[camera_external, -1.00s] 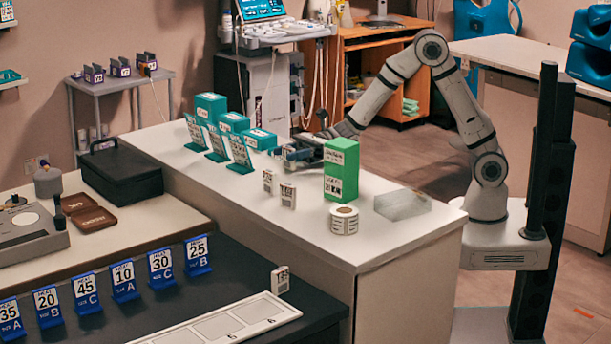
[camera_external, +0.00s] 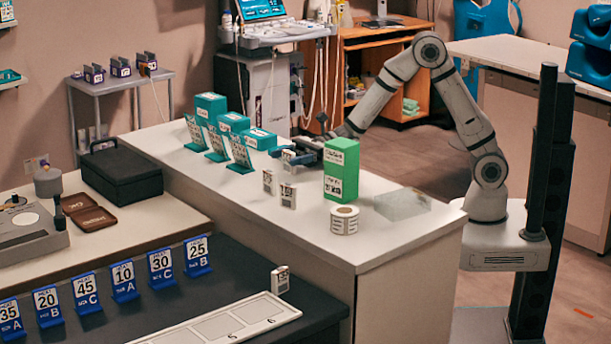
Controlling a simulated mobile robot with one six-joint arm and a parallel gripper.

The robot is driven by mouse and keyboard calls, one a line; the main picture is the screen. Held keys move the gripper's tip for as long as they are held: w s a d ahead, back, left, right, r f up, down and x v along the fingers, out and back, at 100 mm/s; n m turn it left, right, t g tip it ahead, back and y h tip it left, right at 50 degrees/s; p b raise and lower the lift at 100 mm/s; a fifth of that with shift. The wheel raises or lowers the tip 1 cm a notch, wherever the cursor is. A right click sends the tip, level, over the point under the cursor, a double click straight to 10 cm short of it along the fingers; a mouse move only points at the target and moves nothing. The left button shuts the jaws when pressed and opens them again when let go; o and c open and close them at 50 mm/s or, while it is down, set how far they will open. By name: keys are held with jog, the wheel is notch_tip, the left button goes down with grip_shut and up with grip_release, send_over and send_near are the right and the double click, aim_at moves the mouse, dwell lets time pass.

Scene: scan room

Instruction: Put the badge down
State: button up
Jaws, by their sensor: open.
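Two small white badges with dark print stand upright on the white counter, one (camera_external: 268,183) a little behind and left of the other (camera_external: 288,196). A third similar badge (camera_external: 280,280) stands on the dark desk, near the right end of a white numbered tray (camera_external: 290,311). I cannot tell which one the task means. My gripper (camera_external: 287,155) is low over the counter, behind the two badges and left of the green box. Its jaws are open and it appears apart from both badges.
The tall green box (camera_external: 341,169), a label roll (camera_external: 344,219) and a clear block (camera_external: 401,204) stand on the counter's right part. Teal boxes (camera_external: 210,107) and teal stands (camera_external: 239,153) line its left end. Blue numbered stands (camera_external: 160,268) line the dark desk. The counter's front middle is clear.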

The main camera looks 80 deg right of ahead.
jog(key=v, duration=1.1)
jog(key=shift+r, duration=0.15)
jog(key=shift+s+d, duration=0.25)
jog(key=shift+c, duration=0.6)
jog(key=shift+s+d, duration=0.1)
jog(key=shift+s, duration=0.05)
jog(key=c, duration=0.3)
jog(key=shift+c, duration=0.6)
